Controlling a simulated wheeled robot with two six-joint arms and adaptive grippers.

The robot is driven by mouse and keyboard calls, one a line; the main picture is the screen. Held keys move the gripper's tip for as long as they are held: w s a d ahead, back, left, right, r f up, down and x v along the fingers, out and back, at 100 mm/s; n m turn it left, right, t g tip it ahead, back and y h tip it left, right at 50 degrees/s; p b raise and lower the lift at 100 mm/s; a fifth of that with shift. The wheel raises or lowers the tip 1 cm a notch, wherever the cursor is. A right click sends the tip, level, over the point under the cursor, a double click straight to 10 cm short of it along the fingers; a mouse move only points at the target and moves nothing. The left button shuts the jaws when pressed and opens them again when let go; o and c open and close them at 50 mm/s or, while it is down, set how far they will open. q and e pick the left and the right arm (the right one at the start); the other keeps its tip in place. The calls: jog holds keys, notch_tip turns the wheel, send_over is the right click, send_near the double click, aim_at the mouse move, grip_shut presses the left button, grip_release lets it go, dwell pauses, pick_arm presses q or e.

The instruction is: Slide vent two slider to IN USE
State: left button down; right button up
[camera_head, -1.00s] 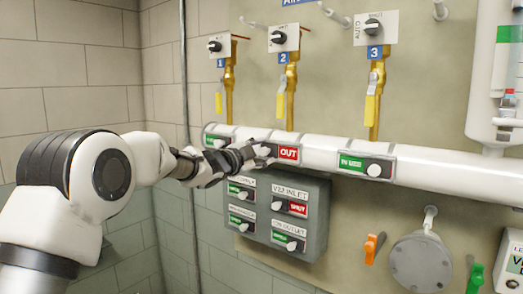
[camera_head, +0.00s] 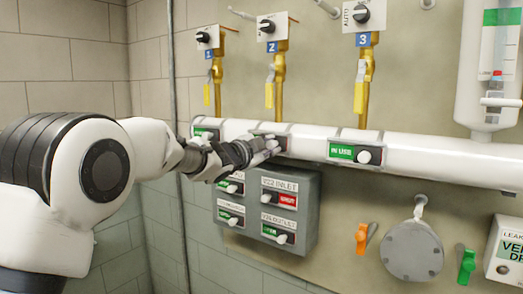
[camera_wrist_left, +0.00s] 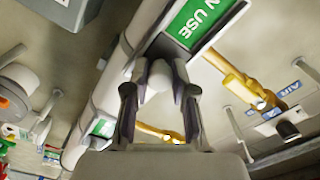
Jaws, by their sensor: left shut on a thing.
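The vent two slider (camera_head: 270,135) sits on the white pipe below the number 2 valve in the head view, mostly hidden by my left gripper (camera_head: 271,149). In the left wrist view, my left gripper (camera_wrist_left: 160,92) is shut on its round white knob (camera_wrist_left: 160,75), one finger on each side. The green IN USE label (camera_wrist_left: 196,22) of this slider shows beside the knob in that view. No red OUT label shows on it in either view now. My right gripper is not in view.
The vent three slider (camera_head: 355,152) on the pipe shows green IN USE. A grey box (camera_head: 307,232) with several sliders hangs below. Yellow-handled valves (camera_head: 269,94) stand above. An orange handle (camera_head: 362,238) and a round grey flange (camera_head: 412,250) are at lower right.

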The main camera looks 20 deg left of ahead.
pick_arm(q)
jog(key=shift+f, duration=0.1)
jog(key=c, duration=0.9)
grip_release()
jog(key=shift+d, duration=0.35)
jog(key=shift+s+a, duration=0.2)
jog(key=shift+s, duration=0.05)
jog(key=v, duration=1.1)
jog(key=shift+s, duration=0.3)
jog(key=shift+d, duration=0.1)
